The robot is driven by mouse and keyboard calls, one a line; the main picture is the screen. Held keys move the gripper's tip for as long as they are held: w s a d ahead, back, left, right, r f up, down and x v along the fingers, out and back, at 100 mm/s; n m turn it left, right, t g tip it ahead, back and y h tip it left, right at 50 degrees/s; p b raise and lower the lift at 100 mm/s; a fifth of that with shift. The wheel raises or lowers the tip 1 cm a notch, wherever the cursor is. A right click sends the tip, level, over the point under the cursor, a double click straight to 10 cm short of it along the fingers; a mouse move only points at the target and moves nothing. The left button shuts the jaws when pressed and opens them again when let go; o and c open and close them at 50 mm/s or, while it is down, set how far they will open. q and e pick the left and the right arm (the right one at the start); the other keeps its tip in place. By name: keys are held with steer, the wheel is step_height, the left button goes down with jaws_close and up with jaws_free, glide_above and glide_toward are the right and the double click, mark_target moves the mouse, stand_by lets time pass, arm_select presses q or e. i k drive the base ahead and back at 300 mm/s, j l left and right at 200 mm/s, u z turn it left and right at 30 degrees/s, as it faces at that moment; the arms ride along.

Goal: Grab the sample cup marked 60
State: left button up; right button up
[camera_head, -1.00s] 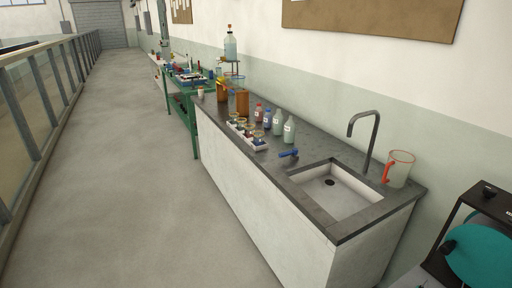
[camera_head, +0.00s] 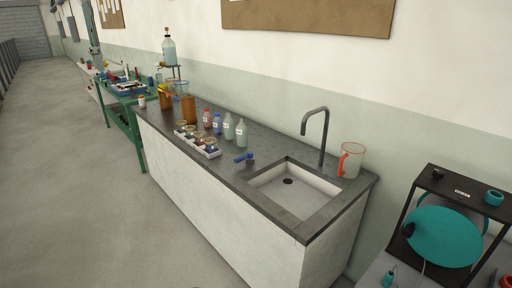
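A white tray (camera_head: 211,154) with several small sample cups stands on the dark counter, left of the sink. The cups (camera_head: 196,138) have differently coloured contents. Their markings are too small to read, so I cannot tell which is marked 60. Neither of my grippers shows in the head view.
The counter (camera_head: 232,174) holds several bottles (camera_head: 241,133) behind the tray, a blue tap-like piece (camera_head: 244,157), a sink (camera_head: 290,188) with a faucet (camera_head: 323,127), and a red-handled jug (camera_head: 351,160). A teal disc device (camera_head: 443,237) stands at right. The floor at left is clear.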

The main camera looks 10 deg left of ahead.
mark_target(210, 146)
steer(key=i+j+z, duration=0.2)
steer(key=j+z, duration=0.25)
steer(key=i+j+z, duration=0.1)
steer(key=j+z, duration=0.75)
steer(key=i+j, duration=0.05)
